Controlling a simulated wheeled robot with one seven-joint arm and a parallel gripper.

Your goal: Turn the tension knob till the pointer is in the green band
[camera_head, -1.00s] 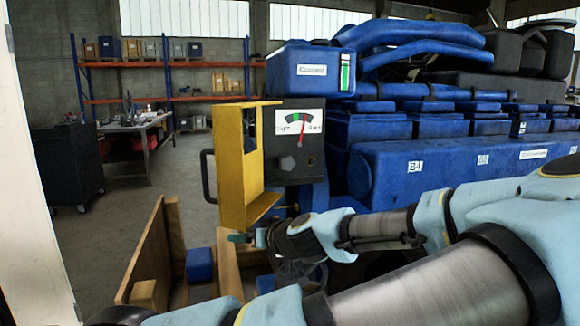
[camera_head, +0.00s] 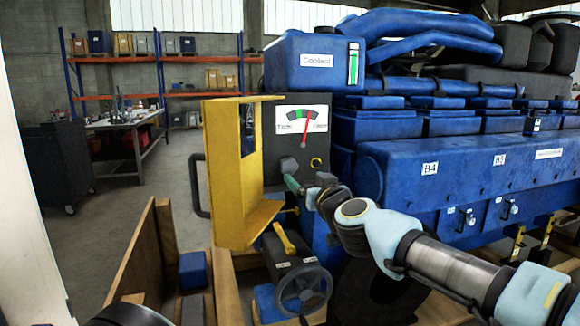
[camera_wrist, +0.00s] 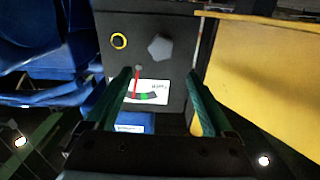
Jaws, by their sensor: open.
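The tension knob (camera_head: 289,165) is a grey, many-sided knob on a dark panel. It also shows in the wrist view (camera_wrist: 160,48), ahead of my fingers and roughly midway between them. Above it in the head view is a white gauge (camera_head: 287,118) with a red pointer (camera_head: 306,126) and a green band (camera_head: 300,113). The pointer stands just right of the green, over the dark part. In the wrist view the gauge (camera_wrist: 155,86) is upside down. My gripper (camera_wrist: 160,71) is open and empty; in the head view (camera_head: 291,182) its green fingers are just below the knob.
A yellow open door (camera_head: 228,175) stands left of the panel. A yellow ring (camera_head: 316,162) sits right of the knob. A handwheel (camera_head: 303,291) is below, a blue coolant tank (camera_head: 312,75) above, and the blue engine (camera_head: 440,165) fills the right.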

